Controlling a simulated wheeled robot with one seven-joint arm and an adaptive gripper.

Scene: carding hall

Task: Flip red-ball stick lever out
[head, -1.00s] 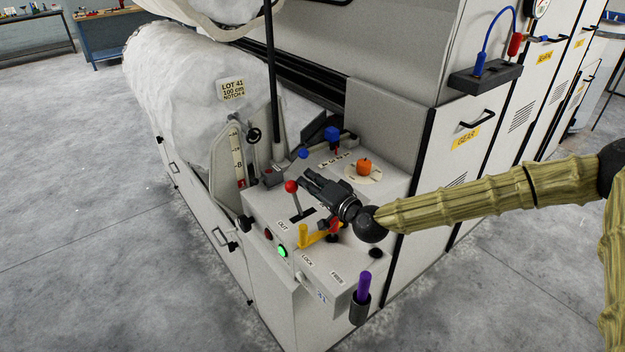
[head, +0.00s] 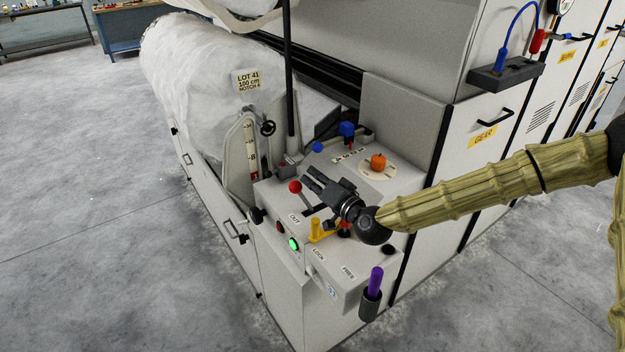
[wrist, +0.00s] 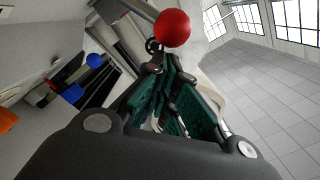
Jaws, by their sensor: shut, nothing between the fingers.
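The red-ball stick lever (head: 296,187) stands on the machine's sloped panel, its thin stick rising from a dark slot beside the OUT label (head: 294,218). The stick leans toward the back left, away from that label. My gripper (head: 310,178) is shut and empty, just right of the red ball in the head view. In the wrist view the red ball (wrist: 172,28) shows just beyond the fingertips of my gripper (wrist: 165,65). I cannot tell whether they touch. Part of the slot is hidden under my gripper.
A yellow lever (head: 315,231) and a lit green button (head: 293,244) are close by at the front. A blue knob (head: 347,129), an orange knob (head: 378,161) and a purple handle (head: 375,281) surround the panel. A black post (head: 289,80) rises behind.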

